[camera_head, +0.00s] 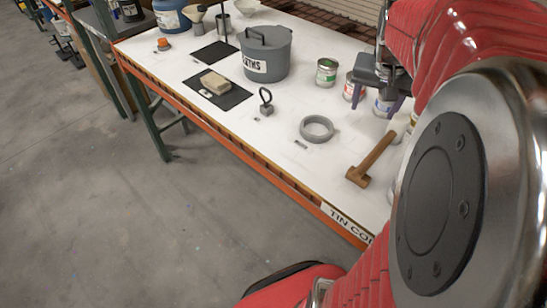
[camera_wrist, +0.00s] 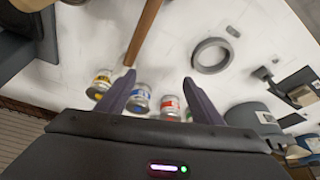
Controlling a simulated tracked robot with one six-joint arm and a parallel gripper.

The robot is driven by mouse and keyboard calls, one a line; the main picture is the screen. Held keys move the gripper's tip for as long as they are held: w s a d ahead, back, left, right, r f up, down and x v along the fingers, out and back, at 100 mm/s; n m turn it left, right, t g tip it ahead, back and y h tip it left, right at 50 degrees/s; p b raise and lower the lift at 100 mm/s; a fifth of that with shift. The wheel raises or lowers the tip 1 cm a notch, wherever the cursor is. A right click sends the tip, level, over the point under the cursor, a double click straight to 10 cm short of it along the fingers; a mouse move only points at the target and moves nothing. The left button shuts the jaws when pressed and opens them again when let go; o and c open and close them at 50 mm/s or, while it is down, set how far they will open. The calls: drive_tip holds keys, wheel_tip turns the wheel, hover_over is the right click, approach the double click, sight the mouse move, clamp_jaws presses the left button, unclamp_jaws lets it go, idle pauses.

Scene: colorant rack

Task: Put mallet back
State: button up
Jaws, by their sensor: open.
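The wooden mallet (camera_head: 372,161) lies on the white bench top near the front right in the head view, its head towards the front edge. In the wrist view its handle (camera_wrist: 144,32) runs down from the top edge and ends near the left fingertip; its head is out of that view. My gripper (camera_head: 379,98) is above the bench over the row of tins, apart from the mallet. In the wrist view my gripper (camera_wrist: 160,87) has its two purple fingers wide apart, with nothing held between them.
Several tins stand under my gripper, including a green one (camera_head: 326,72), a red one (camera_wrist: 170,107), a blue one (camera_wrist: 140,97) and a yellow one (camera_wrist: 100,85). A grey ring (camera_head: 317,128), ringed weight (camera_head: 266,102) and lidded pot (camera_head: 267,58) stand left. My arm hides the bench's right end.

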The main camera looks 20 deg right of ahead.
drive_tip(key=s+a+n+t+y, duration=0.1)
drive_tip(key=s+a+n, duration=0.2)
drive_tip(key=a, duration=1.2)
drive_tip(key=s+a+f+n+t+y, duration=0.1)
drive_tip(key=s+a+n, duration=0.3)
drive_tip(key=a, duration=1)
drive_tip(key=shift+s+a+n+t+y, duration=0.2)
drive_tip(key=shift+a+n+t+y, duration=0.25)
drive_tip(key=shift+n, duration=0.75)
drive_tip(key=shift+d+f, duration=0.1)
drive_tip(key=shift+d, duration=0.05)
